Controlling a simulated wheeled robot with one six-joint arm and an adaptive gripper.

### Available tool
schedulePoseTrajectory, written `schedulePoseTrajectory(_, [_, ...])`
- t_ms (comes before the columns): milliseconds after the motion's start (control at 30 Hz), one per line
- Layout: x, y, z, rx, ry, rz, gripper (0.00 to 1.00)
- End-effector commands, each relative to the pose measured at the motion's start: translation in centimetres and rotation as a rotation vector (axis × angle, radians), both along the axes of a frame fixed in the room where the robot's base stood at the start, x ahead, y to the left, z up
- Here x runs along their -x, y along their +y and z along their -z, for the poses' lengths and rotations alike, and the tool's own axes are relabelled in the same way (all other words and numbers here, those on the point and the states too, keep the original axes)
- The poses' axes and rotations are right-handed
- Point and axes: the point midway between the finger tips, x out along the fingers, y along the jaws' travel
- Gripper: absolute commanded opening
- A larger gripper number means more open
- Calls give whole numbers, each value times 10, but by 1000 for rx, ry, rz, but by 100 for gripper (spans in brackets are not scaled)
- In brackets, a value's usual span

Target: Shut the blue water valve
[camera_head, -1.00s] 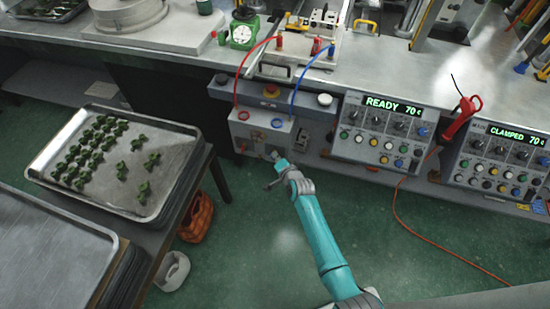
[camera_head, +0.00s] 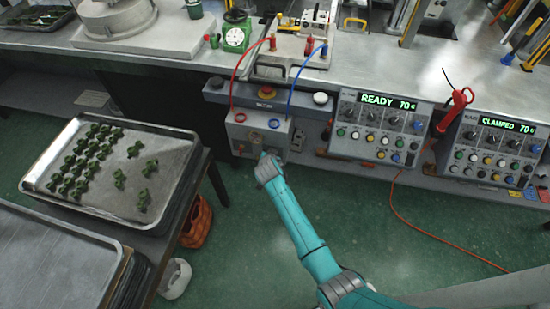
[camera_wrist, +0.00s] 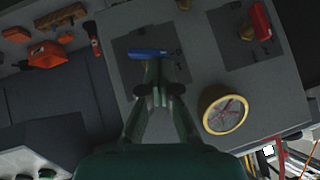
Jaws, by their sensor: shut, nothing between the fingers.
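The blue water valve handle (camera_wrist: 150,53) shows in the wrist view as a short blue lever lying across a dark square plate on a grey panel. My gripper (camera_wrist: 160,72) is shut and empty, with its fingertips close to the handle's lower edge in the picture. I cannot tell whether they touch it. In the head view my arm reaches to the front of a grey box (camera_head: 244,136) under the bench, and my own wrist hides the blue handle there.
A red valve handle (camera_wrist: 261,21) and a yellow-rimmed gauge (camera_wrist: 226,110) sit on the same panel. Red (camera_head: 234,85) and blue (camera_head: 291,82) hoses run up from the box. A control unit reading READY (camera_head: 379,125) stands to its right. A tray of green parts (camera_head: 165,214) is at left.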

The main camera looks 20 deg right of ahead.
Motion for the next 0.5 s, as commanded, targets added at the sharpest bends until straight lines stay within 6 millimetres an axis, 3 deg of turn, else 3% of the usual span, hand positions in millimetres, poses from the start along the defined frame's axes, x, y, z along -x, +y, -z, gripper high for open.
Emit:
schedulePoseTrajectory(233, [-4,6,1,141,103,-1,0])
schedulePoseTrajectory(500, [-3,4,1,132,99,0,0])
